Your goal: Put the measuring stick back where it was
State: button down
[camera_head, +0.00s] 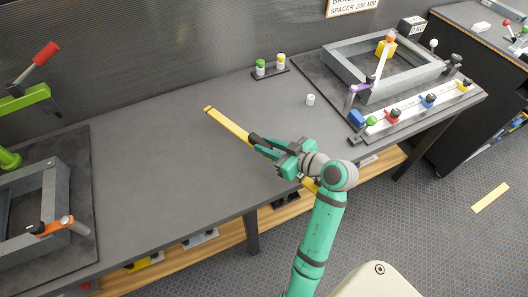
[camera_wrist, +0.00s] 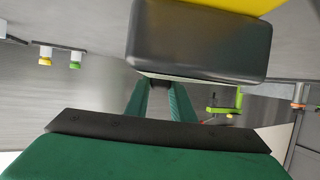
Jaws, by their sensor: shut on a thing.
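Whether the stick touches the bench cannot be told. In the wrist view my green fingers run under a dark grey block (camera_wrist: 195,45) with a yellow part (camera_wrist: 225,4) above it, close to the camera; the fingertips are hidden there.
A grey frame on a dark plate (camera_head: 80,200) stands left, with a green clamp (camera_head: 22,100). Another grey frame (camera_head: 340,68) with clamps stands right, behind a rail of coloured knobs (camera_head: 420,108). Green- and yellow-topped pieces (camera_head: 270,67) and a white cylinder (camera_head: 310,99) stand between. The bench's middle left is clear.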

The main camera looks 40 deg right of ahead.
jog(key=shift+w+a+f, duration=0.15)
jog(key=shift+w+f, duration=0.15)
jog(key=shift+f, duration=0.15)
jog(key=shift+w+f, duration=0.15)
jog(key=shift+f, duration=1.45)
jog(key=shift+f, duration=0.1)
jog(key=c, duration=1.5)
grip_release()
jog(key=shift+c, duration=0.2)
jog(key=v, duration=1.2)
jog(key=shift+a, duration=0.1)
